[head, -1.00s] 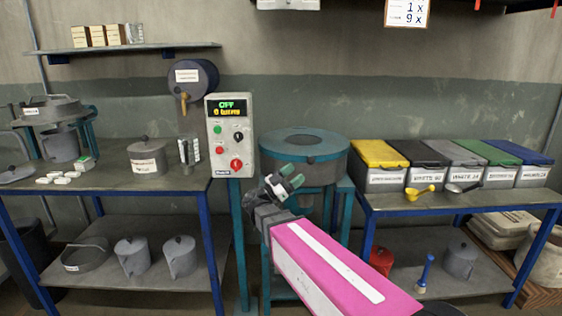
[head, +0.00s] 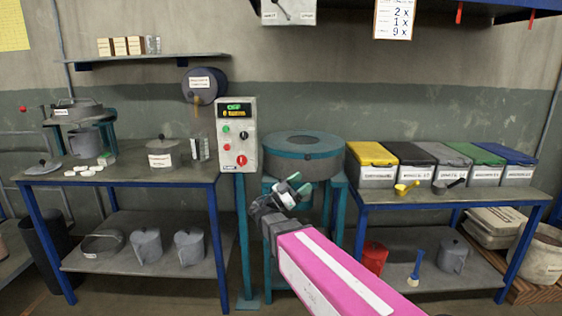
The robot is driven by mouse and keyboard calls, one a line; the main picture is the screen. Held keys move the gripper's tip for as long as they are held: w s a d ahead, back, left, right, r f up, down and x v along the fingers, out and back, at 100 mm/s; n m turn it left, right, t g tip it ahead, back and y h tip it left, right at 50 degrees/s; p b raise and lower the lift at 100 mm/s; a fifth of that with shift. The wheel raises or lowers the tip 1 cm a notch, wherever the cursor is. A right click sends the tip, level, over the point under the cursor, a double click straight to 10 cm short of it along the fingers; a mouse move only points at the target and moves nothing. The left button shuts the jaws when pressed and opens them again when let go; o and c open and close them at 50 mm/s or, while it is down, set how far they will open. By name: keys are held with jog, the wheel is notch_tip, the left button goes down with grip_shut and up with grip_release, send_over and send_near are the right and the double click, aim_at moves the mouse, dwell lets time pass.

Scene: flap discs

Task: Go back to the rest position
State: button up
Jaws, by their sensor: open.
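My gripper (head: 291,188) is at the end of my pink arm, near the middle of the head view. Its jaws are open, with green-tipped fingers and nothing visible between them. In the picture it lies in front of the teal stand of the round grey machine (head: 303,160). It appears apart from the machine and both tables, though its exact distance is hard to tell.
A control box (head: 236,140) reading OFF stands left of the machine. The left table (head: 125,178) holds pots and white pieces. The right table (head: 400,203) holds bins with coloured lids (head: 418,153) and two scoops. A hanging box (head: 288,12) is above.

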jog(key=s+d+f+n+g+y, duration=0.25)
jog(key=d+f+n+y, duration=0.35)
jog(key=f, duration=0.4)
jog(key=s+d+f+n+g+y, duration=0.1)
jog(key=d+f+n+g+y, duration=0.25)
jog(key=d+f, duration=0.55)
jog(key=s+a+f+n+g+y, duration=0.1)
jog(key=s+f+n+y, duration=0.2)
jog(key=f+y, duration=0.3)
jog(key=s+a+f+n+g+y, duration=0.1)
jog(key=s+a+f+n+y, duration=0.1)
jog(key=s+f+n+y, duration=0.2)
jog(key=shift+s+f+g+y, duration=0.35)
jog(key=shift+f+y, duration=1.1)
jog(key=shift+f, duration=0.25)
jog(key=shift+n, duration=0.25)
